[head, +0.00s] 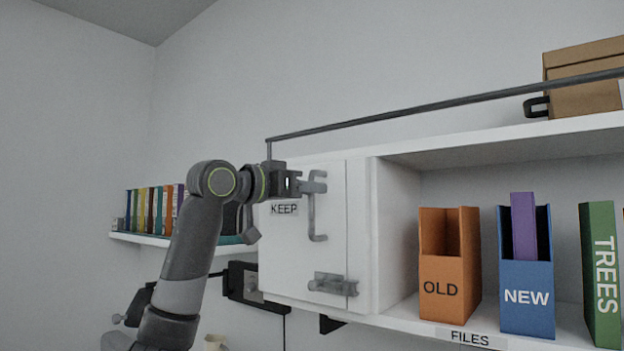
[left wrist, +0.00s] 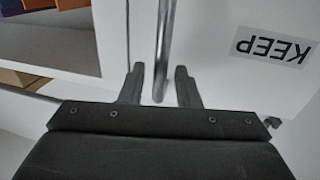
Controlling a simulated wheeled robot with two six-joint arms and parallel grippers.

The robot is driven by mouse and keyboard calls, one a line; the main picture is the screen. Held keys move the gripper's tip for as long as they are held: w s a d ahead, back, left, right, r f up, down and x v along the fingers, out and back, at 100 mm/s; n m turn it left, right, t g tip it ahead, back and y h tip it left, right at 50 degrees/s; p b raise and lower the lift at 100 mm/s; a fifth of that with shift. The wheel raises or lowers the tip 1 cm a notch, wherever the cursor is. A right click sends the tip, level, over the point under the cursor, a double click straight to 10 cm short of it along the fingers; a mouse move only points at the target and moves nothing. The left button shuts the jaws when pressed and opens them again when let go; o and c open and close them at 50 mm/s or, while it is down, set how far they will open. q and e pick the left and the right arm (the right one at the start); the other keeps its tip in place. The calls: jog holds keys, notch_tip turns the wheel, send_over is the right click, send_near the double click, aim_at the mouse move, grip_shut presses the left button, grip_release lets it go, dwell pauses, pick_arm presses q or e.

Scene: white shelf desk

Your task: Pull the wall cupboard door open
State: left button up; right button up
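The white wall cupboard door (head: 277,255) carries a KEEP label and looks shut, flush with the cupboard front. Its grey bar handle (head: 312,222) stands upright near the door's right edge; it also shows in the left wrist view (left wrist: 165,35). My left gripper (head: 320,181) is at the upper part of the handle. In the left wrist view its two fingers (left wrist: 160,72) are apart, one on each side of the bar, with a gap visible on both sides. My right gripper is in neither view.
A metal latch or hinge (head: 333,284) sits low on the door. A rail (head: 440,107) runs above. Books (head: 150,212) stand at left.

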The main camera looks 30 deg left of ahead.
pick_arm(q)
jog(key=shift+w+d, duration=0.2)
jog(key=shift+w, duration=0.4)
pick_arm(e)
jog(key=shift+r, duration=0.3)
pick_arm(q)
grip_shut()
jog(key=shift+s, duration=0.15)
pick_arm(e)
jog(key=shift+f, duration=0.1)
